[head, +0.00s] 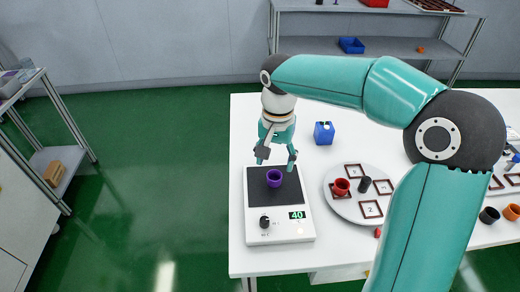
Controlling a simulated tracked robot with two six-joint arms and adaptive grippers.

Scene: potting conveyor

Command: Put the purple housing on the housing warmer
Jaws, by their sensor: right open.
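The purple housing (274,178) is a small open cup standing on the dark plate of the housing warmer (280,229). The warmer is a white box with a black knob and a green "40" display, near the table's left edge. My right gripper (275,162) points down just above the housing. Its two fingers are spread apart, one to each side, and it holds nothing. Whether a finger touches the housing cannot be told. My left gripper is not in view.
A white turntable (345,211) with brown square frames carries a red housing (341,187) and a black one (365,184). A blue container (324,133) stands behind it. Black and orange cups (511,212) are at the right. Shelves stand behind and at left.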

